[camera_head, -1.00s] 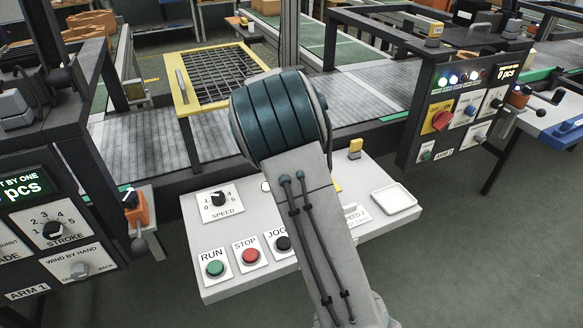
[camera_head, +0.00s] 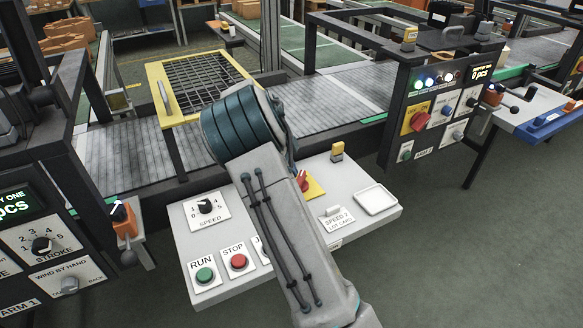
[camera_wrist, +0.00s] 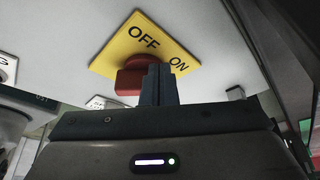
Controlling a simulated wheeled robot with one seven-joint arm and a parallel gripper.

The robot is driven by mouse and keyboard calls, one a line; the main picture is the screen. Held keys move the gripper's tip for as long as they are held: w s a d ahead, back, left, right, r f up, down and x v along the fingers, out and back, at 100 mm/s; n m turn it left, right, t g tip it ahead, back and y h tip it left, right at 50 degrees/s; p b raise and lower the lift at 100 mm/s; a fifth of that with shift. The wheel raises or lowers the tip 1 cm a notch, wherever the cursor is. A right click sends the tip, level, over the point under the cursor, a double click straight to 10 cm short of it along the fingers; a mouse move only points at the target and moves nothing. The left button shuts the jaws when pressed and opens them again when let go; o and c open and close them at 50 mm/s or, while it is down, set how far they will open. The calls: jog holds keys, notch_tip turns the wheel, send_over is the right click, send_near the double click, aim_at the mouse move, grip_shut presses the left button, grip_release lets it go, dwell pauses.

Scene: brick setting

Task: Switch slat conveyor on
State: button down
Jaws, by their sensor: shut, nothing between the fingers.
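The slat conveyor (camera_head: 130,148) runs grey behind a pale control panel (camera_head: 375,222). On the panel are a green RUN button (camera_head: 205,275), a red STOP button (camera_head: 239,262) and a SPEED dial (camera_head: 206,206). A red rotary switch on a yellow plate (camera_head: 315,187) is partly hidden by my arm. In the wrist view the yellow plate (camera_wrist: 120,52) reads OFF and ON, with the red switch knob (camera_wrist: 130,78) below OFF. My gripper (camera_wrist: 158,75) is shut and empty, its fingertips right at the knob. I cannot tell whether they touch. The head view hides my gripper behind the arm.
A dark cabinet with a STROKE dial (camera_head: 41,245) stands at the left. Another cabinet with a red switch (camera_head: 419,118) stands at the right. A small yellow-topped block (camera_head: 337,151) and a white tray (camera_head: 377,199) are on the panel. Open floor lies at the right.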

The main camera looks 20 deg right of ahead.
dwell(0.4)
notch_tip(320, 180, up, 5)
jog(key=shift+d+f, duration=0.1)
jog(key=shift+f, duration=0.1)
jog(key=s+d+r, duration=0.6)
jog(key=s+d, duration=0.1)
jog(key=d, duration=0.2)
jog(key=shift+r+b, duration=0.2)
jog(key=shift+b, duration=0.2)
jog(key=shift+s, duration=0.1)
jog(key=s+a+r+n+t+y+p, duration=0.2)
jog(key=s+a+n, duration=0.6)
jog(key=s+n, duration=0.3)
jog(key=s+a+r+n+t+y+p, duration=0.1)
jog(key=s+a+r+n+t+p, duration=0.2)
jog(key=s+a+n, duration=0.6)
jog(key=s+n, duration=0.3)
jog(key=n, duration=0.1)
jog(key=shift+s+r+y+p, duration=0.15)
jog(key=shift+r+y+p, duration=0.15)
jog(key=shift+y, duration=0.1)
